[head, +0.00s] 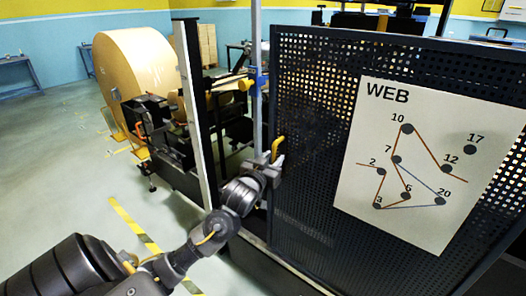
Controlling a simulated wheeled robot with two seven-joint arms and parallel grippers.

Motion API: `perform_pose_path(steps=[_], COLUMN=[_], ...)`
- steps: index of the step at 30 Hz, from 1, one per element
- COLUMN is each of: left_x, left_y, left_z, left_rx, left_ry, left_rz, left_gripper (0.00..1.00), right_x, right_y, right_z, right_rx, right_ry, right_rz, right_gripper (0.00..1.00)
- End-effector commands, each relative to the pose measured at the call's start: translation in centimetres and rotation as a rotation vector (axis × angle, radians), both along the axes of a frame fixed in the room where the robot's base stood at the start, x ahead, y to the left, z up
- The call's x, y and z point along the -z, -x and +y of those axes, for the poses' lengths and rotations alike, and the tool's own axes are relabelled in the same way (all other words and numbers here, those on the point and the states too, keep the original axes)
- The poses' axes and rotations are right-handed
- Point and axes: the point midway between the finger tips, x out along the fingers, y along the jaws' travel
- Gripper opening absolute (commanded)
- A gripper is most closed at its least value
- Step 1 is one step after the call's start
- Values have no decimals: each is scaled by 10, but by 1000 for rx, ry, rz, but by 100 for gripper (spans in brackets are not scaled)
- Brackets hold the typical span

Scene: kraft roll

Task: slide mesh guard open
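The dark mesh guard (315,150) fills the right half of the head view and carries a white "WEB" sheet. A yellow handle (279,146) sits near its left edge, and the handle's lower end is hidden by my gripper. My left gripper (273,163) is right at the handle, overlapping it in the picture. Its fingers are small and partly hidden, so I cannot tell whether they are closed on the handle. A gap shows between the guard's left edge and a pale upright post (194,110). My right gripper is not in view.
A large kraft paper roll (150,70) stands at the back left beside dark machinery (160,125). A grey pole (257,115) with a yellow and blue fitting (250,82) rises left of the guard. The floor at left is mostly clear, with yellow-black tape (135,224).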

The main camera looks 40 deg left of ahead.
Motion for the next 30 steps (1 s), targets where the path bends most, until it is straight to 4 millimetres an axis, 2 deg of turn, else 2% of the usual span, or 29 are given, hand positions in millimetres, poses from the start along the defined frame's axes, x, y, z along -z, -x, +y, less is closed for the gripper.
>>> perform_pose_path(steps=[4,12,13,20,26,27,28,30], left_x=[0,0,0,0,0,-1,0,-1], left_y=[-9,-9,-9,-9,-10,-8,-10,-11], left_z=[3,5,5,4,3,55,39,19], left_rx=[-1,-4,-3,-2,-1,-10,-7,-2], left_ry=[-1,0,0,0,0,-25,-9,0], left_rz=[0,0,0,0,-1,9,3,-3], left_gripper=[32,32,30,0,0,0,0,0], right_x=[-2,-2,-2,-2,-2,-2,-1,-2], right_y=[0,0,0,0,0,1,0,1], right_z=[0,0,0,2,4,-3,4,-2], right_rx=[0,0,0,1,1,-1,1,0], right_ry=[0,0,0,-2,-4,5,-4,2], right_rz=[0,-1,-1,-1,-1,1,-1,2], right_gripper=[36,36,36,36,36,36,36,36])
